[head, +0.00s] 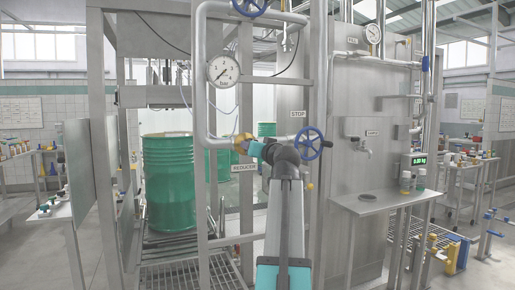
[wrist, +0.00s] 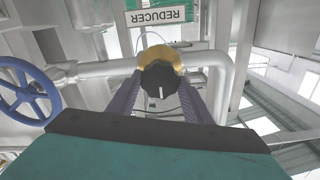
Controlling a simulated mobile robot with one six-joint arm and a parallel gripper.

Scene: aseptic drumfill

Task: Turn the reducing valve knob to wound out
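The reducing valve is a brass body (head: 243,139) on the white pipe, above a REDUCER label (head: 244,168). In the wrist view its black knob (wrist: 160,82) faces me, with a white pointer line near vertical in the picture. The brass (wrist: 160,55) shows around the knob, and the label (wrist: 159,15) appears upside down. My gripper (wrist: 160,88) has one dark finger on each side of the knob. The fingertips lie close against the knob's sides; I cannot tell whether they press on it. In the head view my arm hides the knob.
A pressure gauge (head: 223,71) sits above the valve. A blue handwheel (head: 309,143) is close on the right; it also shows in the wrist view (wrist: 26,92). A green drum (head: 169,182) stands behind the frame. A steel side table (head: 376,203) stands at right.

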